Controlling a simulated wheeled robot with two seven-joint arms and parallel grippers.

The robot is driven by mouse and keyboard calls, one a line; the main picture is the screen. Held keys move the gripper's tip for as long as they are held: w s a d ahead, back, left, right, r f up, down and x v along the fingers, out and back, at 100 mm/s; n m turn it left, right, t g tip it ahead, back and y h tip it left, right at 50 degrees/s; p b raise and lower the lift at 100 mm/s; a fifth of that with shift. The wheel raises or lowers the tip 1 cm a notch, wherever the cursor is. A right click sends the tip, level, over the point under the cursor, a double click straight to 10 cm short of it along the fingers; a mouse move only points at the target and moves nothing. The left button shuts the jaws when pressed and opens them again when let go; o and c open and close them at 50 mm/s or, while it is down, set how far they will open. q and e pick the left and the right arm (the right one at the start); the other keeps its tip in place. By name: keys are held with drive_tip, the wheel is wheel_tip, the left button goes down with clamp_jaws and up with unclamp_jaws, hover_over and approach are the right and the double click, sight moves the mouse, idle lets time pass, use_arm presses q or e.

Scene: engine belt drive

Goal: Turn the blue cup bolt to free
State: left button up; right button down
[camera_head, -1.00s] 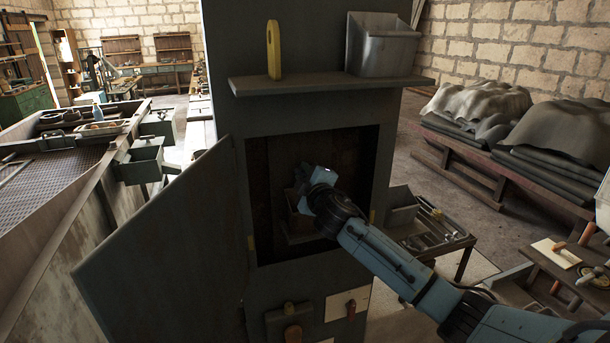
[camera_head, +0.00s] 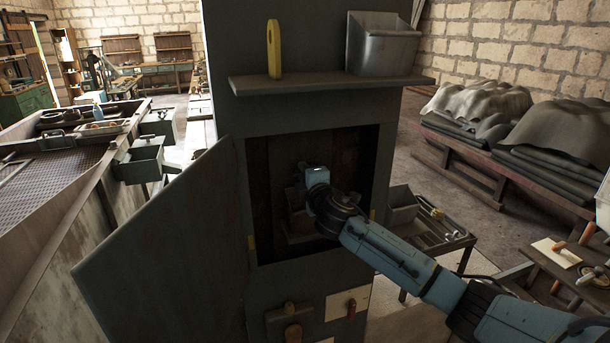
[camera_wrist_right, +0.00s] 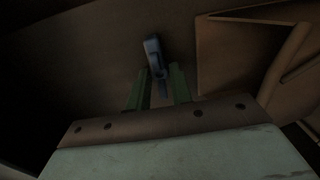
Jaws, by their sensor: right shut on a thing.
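The blue cup bolt (camera_wrist_right: 153,48) shows in the right wrist view as a small blue part, with its lower end between my green fingers. My right gripper (camera_wrist_right: 160,82) is shut on it. In the head view my right wrist reaches into the open recess of the dark cabinet (camera_head: 222,130). The fingertips and the bolt are hard to make out there in the dark. My left gripper is not in view.
The cabinet door (camera_head: 165,245) hangs open on the left. A shelf (camera_head: 330,83) above the recess carries a yellow-handled tool (camera_head: 274,50) and a grey metal bin (camera_head: 382,45). In the wrist view a brown box-like part (camera_wrist_right: 235,58) is close on the right.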

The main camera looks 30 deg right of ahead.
drive_tip(key=c, duration=1.3)
unclamp_jaws()
drive_tip(key=shift+o, duration=0.2)
drive_tip(key=b+v, duration=0.2)
drive_tip(key=v, duration=1.1)
drive_tip(key=shift+s+b, duration=0.2)
drive_tip(key=shift+b, duration=0.1)
